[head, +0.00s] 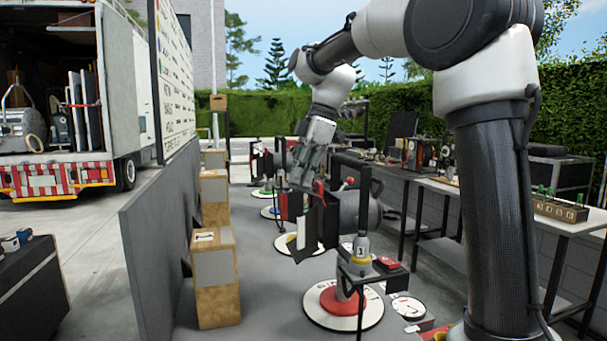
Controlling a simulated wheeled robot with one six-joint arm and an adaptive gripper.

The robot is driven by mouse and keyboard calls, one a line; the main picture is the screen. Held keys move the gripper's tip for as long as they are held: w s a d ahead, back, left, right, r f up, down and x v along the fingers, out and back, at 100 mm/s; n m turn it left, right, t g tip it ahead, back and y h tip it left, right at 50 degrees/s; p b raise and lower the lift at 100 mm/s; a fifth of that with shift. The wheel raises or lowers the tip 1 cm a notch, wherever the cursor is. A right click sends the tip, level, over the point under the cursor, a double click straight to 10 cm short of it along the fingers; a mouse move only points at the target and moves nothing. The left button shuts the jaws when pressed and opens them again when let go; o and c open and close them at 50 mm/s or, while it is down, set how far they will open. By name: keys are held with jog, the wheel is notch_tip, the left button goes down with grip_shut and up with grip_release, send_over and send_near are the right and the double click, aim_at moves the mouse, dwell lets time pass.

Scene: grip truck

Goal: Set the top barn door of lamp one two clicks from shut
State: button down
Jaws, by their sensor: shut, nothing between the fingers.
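Lamp one (358,210) stands in the middle of the head view on a round white and red base (343,308), with a yellow-ringed "1" marker (362,248) in front. Its grey housing faces left, and dark barn doors (318,225) fan out at its front. Which leaf is the top door is hard to tell; the gripper overlaps that area. My gripper (297,184) comes down from above, shut and empty, with its fingertips at the upper edge of the lamp's front. I cannot tell whether it touches a door.
More lamps on coloured bases (266,191) stand in a row behind. Wooden boxes (214,275) and a grey wall panel (160,250) line the left. A workbench (545,215) with equipment runs along the right. A red button box (387,263) sits beside lamp one.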

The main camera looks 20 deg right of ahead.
jog(key=shift+a+f, duration=0.25)
jog(key=shift+f, duration=0.25)
jog(key=shift+a+r, duration=0.2)
jog(key=shift+a, duration=0.25)
jog(key=shift+r, duration=0.1)
jog(key=v, duration=0.7)
jog(key=shift+d+r, duration=0.2)
jog(key=shift+r, duration=0.15)
dwell(0.3)
